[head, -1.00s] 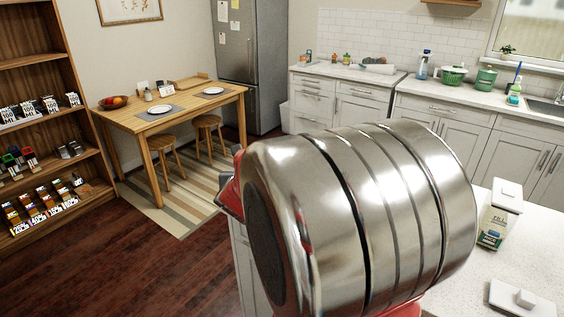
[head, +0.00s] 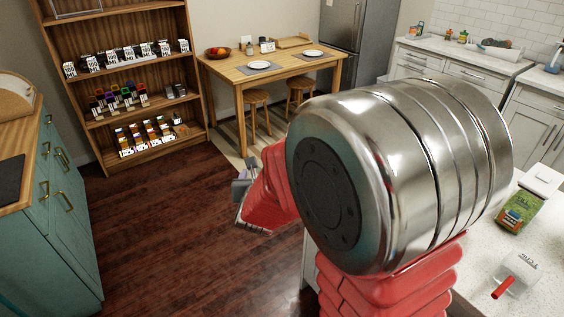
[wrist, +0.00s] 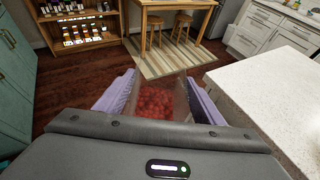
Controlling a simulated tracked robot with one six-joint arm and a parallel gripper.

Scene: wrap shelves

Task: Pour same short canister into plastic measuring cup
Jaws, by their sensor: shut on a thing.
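A clear container of small red pieces (wrist: 155,103), seemingly the short canister, is between the pale purple fingers of my gripper (wrist: 158,88) in the wrist view. My gripper is shut on it, over the floor beside the white counter. In the head view my gripper end (head: 248,206) is partly hidden behind my red and silver arm, and the canister's contents cannot be made out there. A pale, see-through-looking item with a red handle (head: 503,288), seemingly the plastic measuring cup, is on the counter at the lower right. It stands apart from my gripper.
A white-lidded container with a green label (head: 525,207) stands on the white counter (wrist: 265,90). A wooden shelf (head: 150,90) holds many small items. A table (head: 280,68) with stools stands behind. A teal cabinet (head: 45,215) is at left. The floor between is clear.

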